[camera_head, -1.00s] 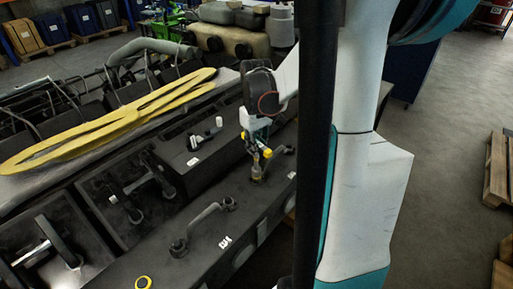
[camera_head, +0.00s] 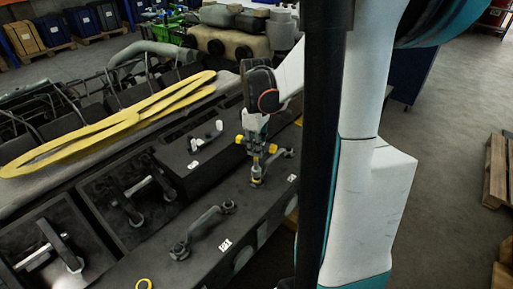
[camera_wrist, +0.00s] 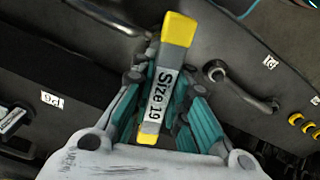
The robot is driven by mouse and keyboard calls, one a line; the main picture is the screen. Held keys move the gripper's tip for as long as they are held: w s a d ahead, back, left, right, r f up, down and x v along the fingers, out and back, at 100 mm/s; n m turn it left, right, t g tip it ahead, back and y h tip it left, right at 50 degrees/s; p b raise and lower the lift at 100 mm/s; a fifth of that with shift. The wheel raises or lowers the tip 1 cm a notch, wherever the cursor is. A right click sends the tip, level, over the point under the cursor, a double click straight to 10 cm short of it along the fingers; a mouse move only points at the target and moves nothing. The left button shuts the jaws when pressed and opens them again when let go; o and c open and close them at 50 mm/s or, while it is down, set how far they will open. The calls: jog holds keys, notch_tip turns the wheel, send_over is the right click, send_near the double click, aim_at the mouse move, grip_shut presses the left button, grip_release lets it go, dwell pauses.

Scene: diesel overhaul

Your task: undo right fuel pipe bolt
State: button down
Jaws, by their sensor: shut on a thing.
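My gripper (camera_head: 256,128) is shut on a yellow-ended tool, whose grey bar (camera_wrist: 160,88) reads "Size 19" in the wrist view. In the head view the tool's yellow crossbar end (camera_head: 272,148) sticks out below the gripper. Its shaft points down to the near-left end of the right fuel pipe (camera_head: 278,160), on the dark engine block (camera_head: 235,185). The yellow tip (camera_head: 257,172) appears to sit at the bolt there; the bolt itself is hidden under the tool, so I cannot tell how it is seated.
Another curved pipe (camera_head: 204,225) lies nearer on the block, beside a white label (camera_head: 224,244). Black covers with handles (camera_head: 128,205) are at left. A long yellow part (camera_head: 110,128) lies behind. Wooden pallets (camera_head: 495,170) stand on the floor at right.

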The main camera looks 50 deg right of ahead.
jog(key=m, duration=0.8)
jog(key=shift+m+b, duration=0.3)
jog(key=shift+b, duration=0.05)
jog(key=m, duration=0.8)
jog(key=shift+m, duration=0.4)
jog(key=m, duration=0.3)
jog(key=shift+m, duration=0.4)
jog(key=m, duration=0.4)
jog(key=shift+b, duration=0.35)
jog(key=m, duration=0.8)
